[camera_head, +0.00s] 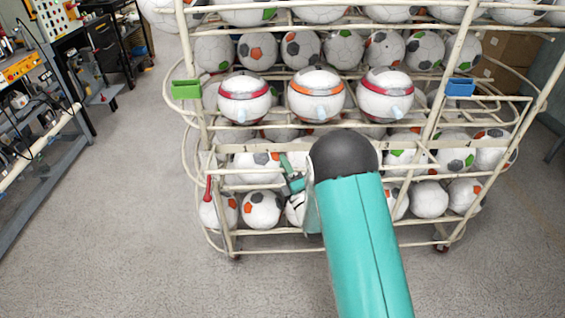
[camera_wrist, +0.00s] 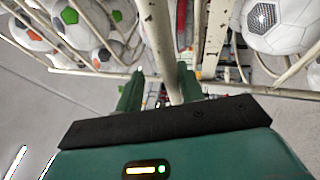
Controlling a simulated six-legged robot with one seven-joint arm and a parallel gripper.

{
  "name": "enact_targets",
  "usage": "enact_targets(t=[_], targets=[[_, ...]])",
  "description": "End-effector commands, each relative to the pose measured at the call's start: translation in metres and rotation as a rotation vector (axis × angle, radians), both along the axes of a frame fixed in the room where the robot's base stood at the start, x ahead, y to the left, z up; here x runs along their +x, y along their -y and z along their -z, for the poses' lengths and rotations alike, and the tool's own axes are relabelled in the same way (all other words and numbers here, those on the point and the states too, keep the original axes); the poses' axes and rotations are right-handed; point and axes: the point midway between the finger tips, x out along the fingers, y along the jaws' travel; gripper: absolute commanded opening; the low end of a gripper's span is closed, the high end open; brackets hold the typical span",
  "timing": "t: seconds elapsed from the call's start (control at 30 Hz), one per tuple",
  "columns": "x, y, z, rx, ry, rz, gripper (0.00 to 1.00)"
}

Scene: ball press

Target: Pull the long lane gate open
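The cream wire ball rack (camera_head: 335,232) stands ahead with several rows of soccer balls. I cannot tell for certain which of its bars is the long lane gate. My gripper (camera_head: 293,178) is at the front of the rack, at the lower rows, partly hidden by my arm. In the wrist view my gripper (camera_wrist: 158,88) has its two green fingers apart, with a worn cream bar (camera_wrist: 160,40) running between them. A gap shows between the left finger and the bar; the right finger is close to the bar, and contact is unclear.
Three banded balls (camera_head: 316,95) sit on the middle shelf between a green block (camera_head: 186,90) and a blue block (camera_head: 460,87). A red handle (camera_head: 208,188) hangs at the rack's left. A workbench (camera_head: 45,140) stands at far left. Floor before the rack is clear.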

Motion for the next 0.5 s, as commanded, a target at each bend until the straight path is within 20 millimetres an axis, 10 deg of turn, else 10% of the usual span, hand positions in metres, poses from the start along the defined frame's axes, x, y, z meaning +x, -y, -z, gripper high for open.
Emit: enact_targets(t=[0.5], targets=[[-0.013, 0.013, 0.027, 0.000, -0.001, 0.001, 0.36]])
